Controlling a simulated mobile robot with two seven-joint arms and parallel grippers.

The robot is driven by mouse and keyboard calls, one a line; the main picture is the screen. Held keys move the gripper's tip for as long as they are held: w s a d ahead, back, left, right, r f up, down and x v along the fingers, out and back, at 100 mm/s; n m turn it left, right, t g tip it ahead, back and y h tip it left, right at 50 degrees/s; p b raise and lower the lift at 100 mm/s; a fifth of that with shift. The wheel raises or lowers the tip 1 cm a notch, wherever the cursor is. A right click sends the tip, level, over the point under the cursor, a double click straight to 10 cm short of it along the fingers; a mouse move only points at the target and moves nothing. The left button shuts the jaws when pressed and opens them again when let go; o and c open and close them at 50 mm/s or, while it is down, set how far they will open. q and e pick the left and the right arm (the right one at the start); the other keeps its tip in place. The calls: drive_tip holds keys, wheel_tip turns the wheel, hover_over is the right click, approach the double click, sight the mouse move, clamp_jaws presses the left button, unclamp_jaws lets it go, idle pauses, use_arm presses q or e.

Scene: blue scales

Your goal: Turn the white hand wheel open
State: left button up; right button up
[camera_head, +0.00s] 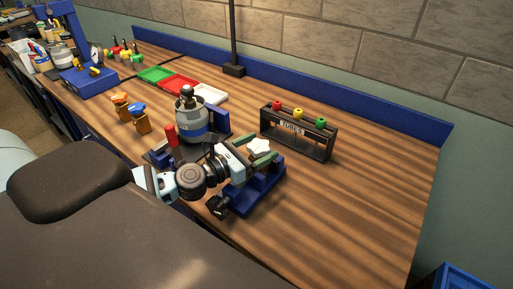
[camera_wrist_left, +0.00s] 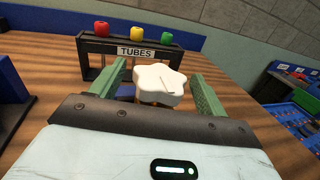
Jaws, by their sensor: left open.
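The white hand wheel (camera_head: 259,147) is a lobed knob above a blue stand (camera_head: 254,190) on the wooden bench. It shows large in the left wrist view (camera_wrist_left: 159,84), with a thin dark mark on its top. My left gripper (camera_head: 258,151) has green fingers, open, one on each side of the wheel. In the left wrist view the gripper (camera_wrist_left: 158,86) has visible gaps between fingers and wheel; whether either finger touches it lower down I cannot tell. The wheel's lower part and stem are mostly hidden. My right gripper is not in view.
A dark rack marked TUBES (camera_head: 298,134) with red, yellow and green caps stands right behind the wheel. A grey gas canister (camera_head: 193,122) and a red-handled item (camera_head: 171,136) stand close left. The bench's right side is clear.

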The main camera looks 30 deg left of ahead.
use_arm(q)
drive_tip(key=c, duration=1)
drive_tip(key=shift+o, duration=0.2)
